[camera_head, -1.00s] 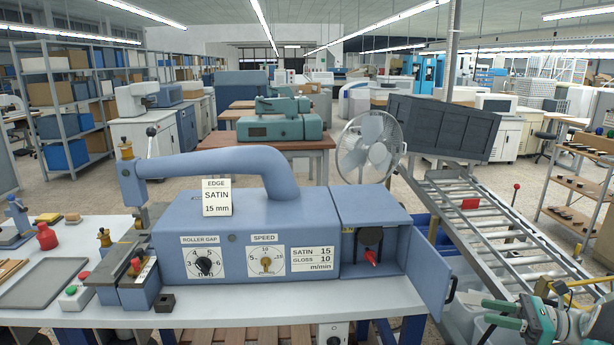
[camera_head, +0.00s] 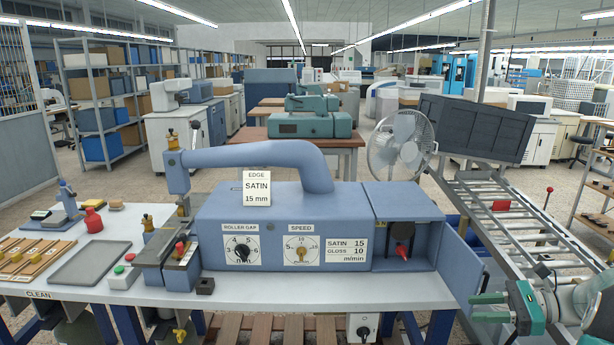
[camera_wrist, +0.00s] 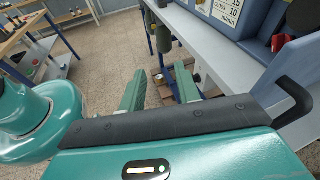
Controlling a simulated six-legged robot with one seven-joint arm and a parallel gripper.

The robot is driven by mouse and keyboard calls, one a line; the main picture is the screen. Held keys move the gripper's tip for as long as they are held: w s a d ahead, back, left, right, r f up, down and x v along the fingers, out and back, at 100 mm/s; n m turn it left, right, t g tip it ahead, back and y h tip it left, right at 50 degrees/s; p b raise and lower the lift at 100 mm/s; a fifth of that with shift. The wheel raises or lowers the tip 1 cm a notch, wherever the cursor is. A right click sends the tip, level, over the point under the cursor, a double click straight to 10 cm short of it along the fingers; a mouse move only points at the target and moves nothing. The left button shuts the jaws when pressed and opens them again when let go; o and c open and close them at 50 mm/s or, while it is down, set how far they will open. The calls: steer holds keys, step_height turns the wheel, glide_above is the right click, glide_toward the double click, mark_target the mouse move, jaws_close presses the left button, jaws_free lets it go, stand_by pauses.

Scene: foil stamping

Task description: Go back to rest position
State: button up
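My gripper (camera_head: 491,307) is at the lower right of the head view, in front of the right end of the workbench (camera_head: 300,291). In the wrist view its two green fingers (camera_wrist: 160,92) stand apart with nothing between them, and the floor shows beyond. The blue foil stamping machine (camera_head: 215,238) stands on the bench, with a roller gap knob (camera_head: 242,252), a speed knob (camera_head: 301,254) and a sign reading EDGE SATIN 15 mm (camera_head: 257,189). Its right compartment is open, with a red-tipped lever (camera_head: 402,252) inside. My gripper is apart from the machine.
The open blue door (camera_head: 461,268) juts forward near my gripper. A metal conveyor (camera_head: 520,227) slopes down at the right, with a fan (camera_head: 401,143) behind the machine. A grey tray (camera_head: 90,263) and a button box (camera_head: 124,274) lie on the bench's left part. A black handle (camera_wrist: 295,98) shows in the wrist view.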

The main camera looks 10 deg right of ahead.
steer(key=s+a+r+n+g+h, duration=0.1)
steer(key=a+r+n+g+h, duration=0.3)
steer(key=a, duration=0.7)
steer(key=s+a+n+g+h, duration=0.25)
steer(key=a+n, duration=0.35)
steer(key=a, duration=0.5)
steer(key=s+a+n+t+h, duration=0.5)
steer(key=s+a+n+h, duration=0.2)
steer(key=n, duration=0.5)
steer(key=s+a, duration=0.2)
steer(key=a, duration=0.1)
steer(key=shift+s+r, duration=0.35)
steer(key=shift+r, duration=0.05)
steer(key=shift+a+n, duration=0.2)
steer(key=shift+n, duration=0.1)
